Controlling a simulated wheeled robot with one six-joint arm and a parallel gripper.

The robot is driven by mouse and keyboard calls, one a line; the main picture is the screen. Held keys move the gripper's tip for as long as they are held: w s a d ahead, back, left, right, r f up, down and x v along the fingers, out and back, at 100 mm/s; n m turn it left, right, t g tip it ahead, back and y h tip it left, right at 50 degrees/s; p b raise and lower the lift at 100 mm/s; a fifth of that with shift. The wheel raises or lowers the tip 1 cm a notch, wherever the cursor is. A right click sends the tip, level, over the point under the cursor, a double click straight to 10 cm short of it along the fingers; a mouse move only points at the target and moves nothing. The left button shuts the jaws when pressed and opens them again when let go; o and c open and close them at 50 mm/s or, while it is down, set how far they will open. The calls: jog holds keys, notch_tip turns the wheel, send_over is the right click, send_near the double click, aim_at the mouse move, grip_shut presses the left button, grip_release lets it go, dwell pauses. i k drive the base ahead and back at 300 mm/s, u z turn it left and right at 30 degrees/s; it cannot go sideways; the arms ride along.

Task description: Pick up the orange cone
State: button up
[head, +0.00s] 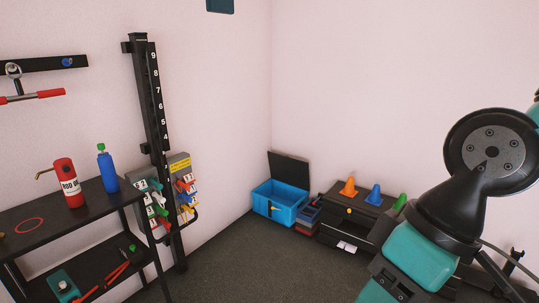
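The orange cone (348,187) stands upright on top of a low black cabinet (336,207) against the far wall. A blue cone (374,195) stands just to its right, and a green cone (400,202) is farther right, partly hidden by my arm. My arm fills the right side of the head view, well nearer than the cones. My gripper's fingers do not show in this view.
An open blue crate (273,208) with a black lid stands in the corner, left of the cabinet. A black shelf (90,208) with a red bottle (69,184) and a blue bottle (107,170) is at left. The dark floor (245,265) between is clear.

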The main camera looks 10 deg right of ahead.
aim_at(349, 191)
jog(key=i, duration=2.8)
jog(key=u, duration=0.75)
jog(key=i, duration=0.65)
jog(key=z, duration=2.4)
